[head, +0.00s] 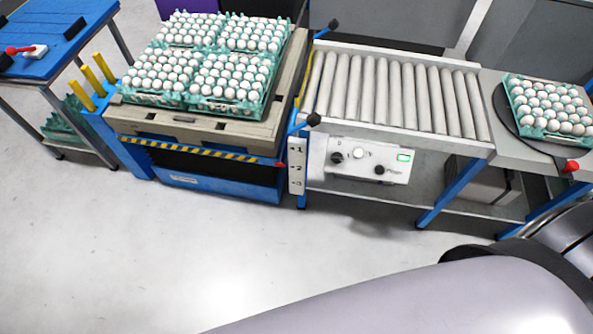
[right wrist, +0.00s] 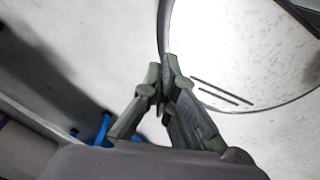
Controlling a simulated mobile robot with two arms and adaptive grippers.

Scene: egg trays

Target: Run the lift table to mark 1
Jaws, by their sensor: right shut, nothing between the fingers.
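The lift table (head: 225,187) has a blue base and a yellow-black striped edge, and bears a grey-beige pallet (head: 190,126) with several green egg trays (head: 235,106) full of white eggs. A white mark plate (head: 297,166) with 1, 2 and 3 stands at its right corner. A small red tip (head: 281,164) on the table's edge is near the height of mark 2. A control panel (head: 368,160) with dark knobs, a white button and a lit green display is under the roller conveyor. My right gripper (right wrist: 167,82) is shut and empty in the right wrist view. My left gripper is not in view.
The roller conveyor (head: 395,92) leads right to a dark turntable (head: 505,112) with one egg tray (head: 549,107). A red knob (head: 571,166) is at its front. A blue-topped table (head: 60,42) stands left. The floor (head: 200,245) in front is clear.

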